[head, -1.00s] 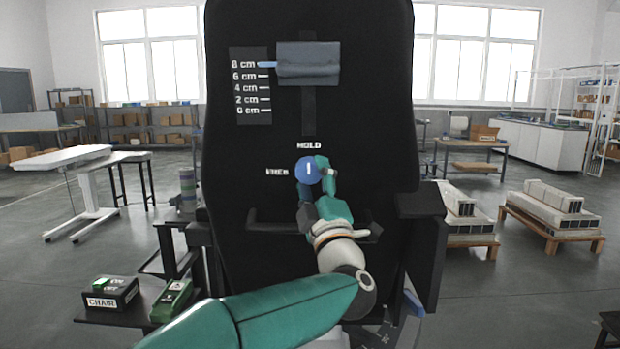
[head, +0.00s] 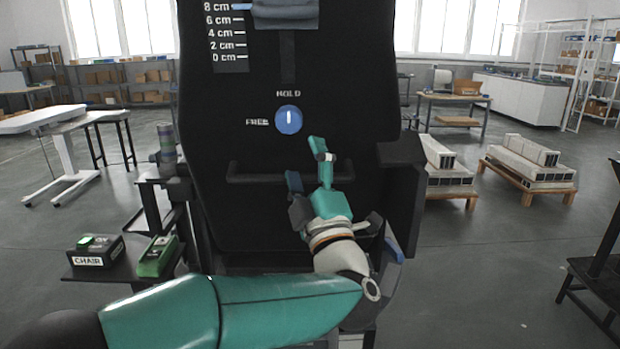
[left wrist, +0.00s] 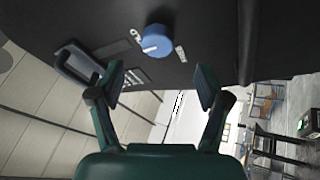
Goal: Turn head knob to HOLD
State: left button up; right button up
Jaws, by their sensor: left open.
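The blue round head knob (head: 288,120) is on the black chair back, and its white pointer line stands upright toward the HOLD label (head: 288,94). The FREE label (head: 257,122) is to its left. My left gripper (head: 304,160) is open and empty, below the knob and apart from it. In the left wrist view the knob (left wrist: 156,41) is beyond the open fingers (left wrist: 160,83), with nothing between them. My right gripper does not show.
A height scale (head: 226,38) and a grey headrest pad (head: 285,14) are above the knob. A black bar (head: 258,178) crosses the chair back behind my gripper. A side table with a CHAIR box (head: 94,252) and a green device (head: 157,256) stands at lower left.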

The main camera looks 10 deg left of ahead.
pick_arm(q)
jog(key=shift+v, duration=1.55)
jog(key=w+a+f+g, duration=0.2)
jog(key=w+a+f, duration=0.2)
jog(key=a+f, duration=0.45)
jog(key=a+f+m+g+h, duration=0.2)
jog(key=f+m+h, duration=0.25)
jog(key=f, duration=1.15)
jog(key=a+f+m+g+h, duration=0.25)
jog(key=f+m, duration=0.25)
jog(key=f, duration=1)
jog(key=s+d+f+m+g+h, duration=0.2)
jog(key=s+d+f+g+h, duration=0.15)
jog(key=s+f, duration=0.65)
jog(key=s+d+f+m+g+h, duration=0.35)
jog(key=s+f, duration=0.45)
jog(key=f, duration=0.4)
jog(key=s+d+f+m+g+h, duration=0.1)
jog(key=s+d+m+g+h, duration=0.35)
jog(key=s, duration=0.85)
notch_tip(320, 180, up, 14)
jog(key=d+n+g+y+p, duration=0.1)
jog(key=d+y+p, duration=0.1)
jog(key=p, duration=1.2)
jog(key=shift+f+g, duration=0.2)
jog(key=shift+g, duration=0.1)
